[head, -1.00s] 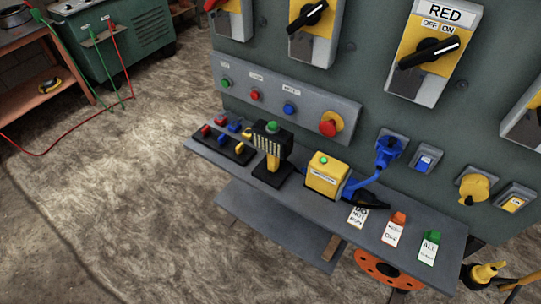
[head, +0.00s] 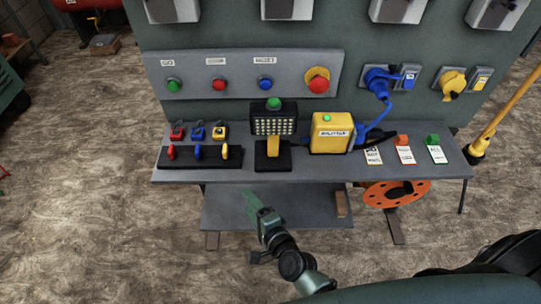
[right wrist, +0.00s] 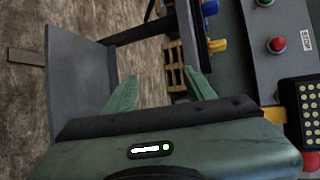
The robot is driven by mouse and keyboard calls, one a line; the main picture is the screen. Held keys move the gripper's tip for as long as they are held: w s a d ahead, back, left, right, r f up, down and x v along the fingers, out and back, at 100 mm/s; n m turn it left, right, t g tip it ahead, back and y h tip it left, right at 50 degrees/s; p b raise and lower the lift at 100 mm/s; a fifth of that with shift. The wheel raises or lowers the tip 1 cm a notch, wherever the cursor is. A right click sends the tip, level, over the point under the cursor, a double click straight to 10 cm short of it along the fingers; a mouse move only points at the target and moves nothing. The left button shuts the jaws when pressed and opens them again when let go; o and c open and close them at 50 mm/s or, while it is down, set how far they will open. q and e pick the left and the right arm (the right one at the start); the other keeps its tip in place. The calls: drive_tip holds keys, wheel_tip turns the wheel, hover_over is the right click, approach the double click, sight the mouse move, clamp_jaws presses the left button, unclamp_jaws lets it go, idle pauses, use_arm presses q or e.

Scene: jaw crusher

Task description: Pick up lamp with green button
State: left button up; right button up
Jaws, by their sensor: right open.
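The lamp (head: 274,127) has a black head with rows of pale LEDs, a green button on top, a yellow handle and a black base. It stands upright on the grey shelf (head: 310,173) below the panel. In the right wrist view the lamp (right wrist: 302,104) is partly cut off at the right edge. My right gripper (head: 252,204) is open and empty, in front of and below the shelf edge, slightly left of the lamp and apart from it. Its two green fingers (right wrist: 160,86) show spread in the right wrist view. My left gripper is not in view.
A yellow splitter box (head: 331,133) with a blue plug stands close right of the lamp. Small padlocks (head: 198,132) and a black rack (head: 222,158) are on its left. Tags (head: 405,154) lie farther right. A lower shelf (head: 300,207) and an orange reel (head: 396,195) are underneath.

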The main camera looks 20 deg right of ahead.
sight(273, 140)
drive_tip(key=w+d+r+m+t+h, duration=0.1)
drive_tip(key=d+r+m+h, duration=0.1)
drive_tip(key=m, duration=0.5)
drive_tip(key=w+d+r+m+t+h+b, duration=0.1)
drive_tip(key=d+r+m+h, duration=0.2)
drive_tip(key=r+m, duration=0.4)
drive_tip(key=w+d+r+m+t+h+b, duration=0.1)
drive_tip(key=w+d+r+m+h, duration=0.1)
drive_tip(key=m, duration=0.6)
drive_tip(key=shift+w+d+r+m+h, duration=0.1)
drive_tip(key=shift+d+r+h, duration=0.1)
drive_tip(key=shift+r+h, duration=0.15)
drive_tip(key=shift+s+d+r+m+h, duration=0.1)
drive_tip(key=shift+d+r+h, duration=0.15)
drive_tip(key=shift+r, duration=0.25)
drive_tip(key=shift+w+d+r+m+h, duration=0.1)
drive_tip(key=shift+d+r+h, duration=0.1)
drive_tip(key=shift+r+h, duration=0.15)
drive_tip(key=x, duration=0.4)
drive_tip(key=p+x, duration=0.1)
drive_tip(key=x, duration=0.1)
drive_tip(key=shift+w+r, duration=0.25)
drive_tip(key=shift+r, duration=0.05)
drive_tip(key=shift+w+d+f, duration=0.1)
drive_tip(key=shift+w+f, duration=0.1)
drive_tip(key=shift+w, duration=0.3)
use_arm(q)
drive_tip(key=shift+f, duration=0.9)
use_arm(e)
clamp_jaws()
